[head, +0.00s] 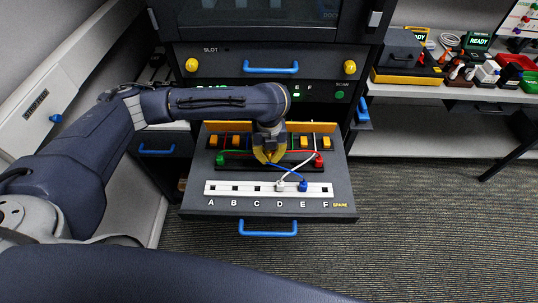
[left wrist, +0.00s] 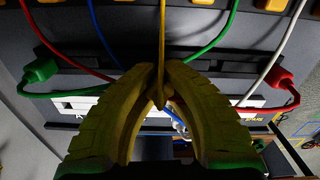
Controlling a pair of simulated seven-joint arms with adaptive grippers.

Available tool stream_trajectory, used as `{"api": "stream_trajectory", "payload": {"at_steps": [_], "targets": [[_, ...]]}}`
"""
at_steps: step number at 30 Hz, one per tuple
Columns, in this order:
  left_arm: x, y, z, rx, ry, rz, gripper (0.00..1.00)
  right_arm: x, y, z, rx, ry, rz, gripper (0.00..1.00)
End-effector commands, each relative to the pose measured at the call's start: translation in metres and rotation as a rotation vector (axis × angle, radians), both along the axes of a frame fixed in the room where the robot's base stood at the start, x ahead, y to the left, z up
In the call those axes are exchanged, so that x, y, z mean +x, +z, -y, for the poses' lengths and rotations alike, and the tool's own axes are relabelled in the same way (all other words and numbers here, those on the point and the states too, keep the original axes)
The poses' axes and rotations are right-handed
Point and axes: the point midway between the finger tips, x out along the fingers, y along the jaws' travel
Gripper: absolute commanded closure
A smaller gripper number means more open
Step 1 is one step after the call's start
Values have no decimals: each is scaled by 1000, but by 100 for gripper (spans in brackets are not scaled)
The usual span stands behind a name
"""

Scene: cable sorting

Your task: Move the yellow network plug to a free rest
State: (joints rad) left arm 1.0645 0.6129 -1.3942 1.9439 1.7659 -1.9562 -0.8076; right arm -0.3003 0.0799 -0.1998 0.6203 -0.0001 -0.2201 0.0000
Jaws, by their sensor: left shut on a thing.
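My left gripper (head: 267,157) is over the black rail in the pulled-out drawer, with its yellow fingers pointing down. In the left wrist view its fingertips (left wrist: 160,78) are closed together on the yellow network plug (left wrist: 158,100), mostly hidden between them. The yellow cable (left wrist: 163,40) runs up from there. The white rest strip (head: 232,188), lettered A to F, lies nearer the drawer front. A white plug (head: 280,186) sits at D and a blue plug (head: 303,186) at E. A, B, C and F show no plug. My right gripper is not in view.
A green plug (head: 221,159) and a red plug (head: 319,160) stand at the ends of the black rail. Several loose cables arch around the gripper. Orange blocks (head: 302,142) line the drawer's back. A blue handle (head: 267,229) is on the drawer front.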

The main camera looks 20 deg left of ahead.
Motion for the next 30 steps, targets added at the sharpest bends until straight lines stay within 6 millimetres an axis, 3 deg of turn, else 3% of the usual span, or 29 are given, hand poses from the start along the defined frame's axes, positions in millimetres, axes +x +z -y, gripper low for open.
{"api": "stream_trajectory", "payload": {"at_steps": [5,21,30], "targets": [[0,1,0,1,31,1,100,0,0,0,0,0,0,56],[1,1,0,-6,593,-9,100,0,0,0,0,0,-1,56],[0,0,0,-7,664,-12,100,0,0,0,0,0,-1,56]]}}
